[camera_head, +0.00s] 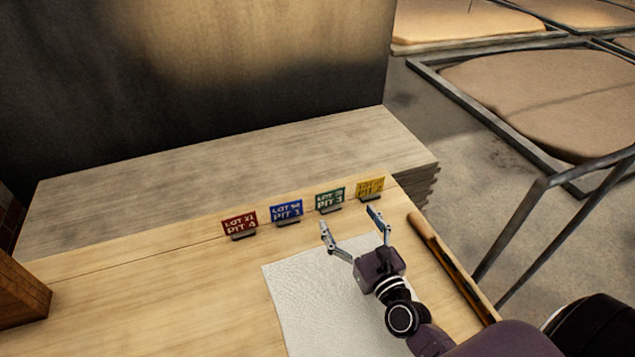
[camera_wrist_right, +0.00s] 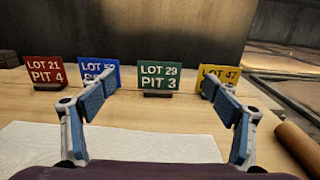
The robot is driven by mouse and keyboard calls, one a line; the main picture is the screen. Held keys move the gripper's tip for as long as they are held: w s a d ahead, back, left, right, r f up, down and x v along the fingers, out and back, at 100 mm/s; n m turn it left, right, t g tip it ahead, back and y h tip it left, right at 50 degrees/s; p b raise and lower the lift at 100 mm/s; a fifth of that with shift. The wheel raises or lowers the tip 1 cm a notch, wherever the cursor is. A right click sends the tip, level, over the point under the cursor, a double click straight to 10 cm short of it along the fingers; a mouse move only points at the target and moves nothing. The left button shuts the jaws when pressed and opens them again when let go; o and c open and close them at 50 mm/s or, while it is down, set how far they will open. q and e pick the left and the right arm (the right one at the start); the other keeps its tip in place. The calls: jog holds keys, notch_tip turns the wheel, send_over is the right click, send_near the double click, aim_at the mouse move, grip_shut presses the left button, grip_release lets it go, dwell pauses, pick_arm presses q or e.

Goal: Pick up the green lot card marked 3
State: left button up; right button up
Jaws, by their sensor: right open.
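The green lot card (camera_head: 330,198) reads "PIT 3" and stands upright in a small dark holder on the wooden table. In the right wrist view the green card (camera_wrist_right: 159,77) reads "LOT 29 PIT 3" and stands between my fingers, farther off. My right gripper (camera_head: 350,219) is open and empty, in front of the green card and apart from it. In the right wrist view its fingers (camera_wrist_right: 152,92) are spread wide. The left finger partly covers the blue card (camera_wrist_right: 97,70), and the right finger partly covers the yellow card (camera_wrist_right: 218,73). My left gripper is not in view.
A red card (camera_head: 240,223), the blue card and the yellow card stand in a row with the green one. A white cloth (camera_head: 300,290) lies in front. A brown rolled or rod-like object (camera_head: 450,265) lies at the right edge.

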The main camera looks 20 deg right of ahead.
aim_at(331, 193)
jog(key=shift+w, duration=0.4)
jog(key=shift+w+r, duration=0.15)
jog(key=shift+w, duration=1.2)
jog(key=w, duration=0.2)
jog(key=w+f+b, duration=0.1)
jog(key=w, duration=0.1)
jog(key=shift+w+d+f, duration=0.15)
jog(key=shift+w+f, duration=0.05)
jog(key=shift+w, duration=0.25)
jog(key=c, duration=1)
pick_arm(q)
jog(key=shift+s+f, duration=0.5)
pick_arm(e)
jog(key=shift+c, duration=0.6)
jog(key=shift+r, duration=0.1)
